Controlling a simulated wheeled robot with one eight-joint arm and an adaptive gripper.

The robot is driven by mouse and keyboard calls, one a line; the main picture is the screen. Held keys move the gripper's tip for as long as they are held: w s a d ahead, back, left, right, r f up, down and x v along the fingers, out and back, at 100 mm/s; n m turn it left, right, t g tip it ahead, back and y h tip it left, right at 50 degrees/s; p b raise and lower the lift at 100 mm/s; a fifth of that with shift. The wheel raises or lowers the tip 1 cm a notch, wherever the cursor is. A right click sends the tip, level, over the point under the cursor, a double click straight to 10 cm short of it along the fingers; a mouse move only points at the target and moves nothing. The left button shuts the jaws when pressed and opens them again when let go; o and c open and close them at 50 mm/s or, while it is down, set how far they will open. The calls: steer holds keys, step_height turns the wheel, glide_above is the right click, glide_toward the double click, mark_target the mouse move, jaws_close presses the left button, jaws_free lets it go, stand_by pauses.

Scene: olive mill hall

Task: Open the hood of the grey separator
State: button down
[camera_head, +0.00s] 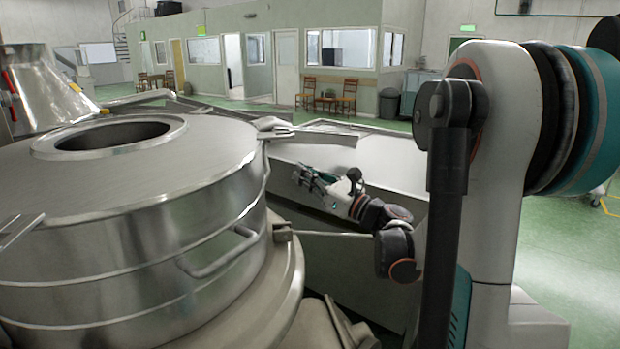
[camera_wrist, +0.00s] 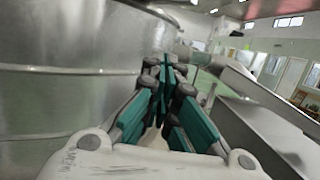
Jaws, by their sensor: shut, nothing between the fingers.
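The grey separator (camera_head: 130,240) is a big round steel vessel filling the left of the head view. Its hood (camera_head: 180,165) has a round hole on top and lies level on the body, looking closed. A curved bar handle (camera_head: 220,255) sticks out from its side. A flat metal bracket (camera_head: 310,134) shows at the hood's far right edge. My gripper (camera_head: 303,178) is shut and empty, to the right of the separator and apart from it in the head view. In the wrist view my gripper (camera_wrist: 166,72) has its teal fingers together, beside the curved steel wall (camera_wrist: 60,100).
A large steel trough (camera_head: 390,160) stands behind and beneath my arm. A steel hopper (camera_head: 45,90) with red handles stands at the far left. Chairs (camera_head: 310,90) and a bin (camera_head: 389,105) stand along the far wall. Green floor (camera_head: 565,270) is open at the right.

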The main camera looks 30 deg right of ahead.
steer(key=w+a+r, duration=0.2)
steer(key=w+r, duration=0.3)
steer(key=shift+r+b, duration=0.2)
steer(key=shift+b, duration=0.15)
steer(key=shift+w, duration=0.1)
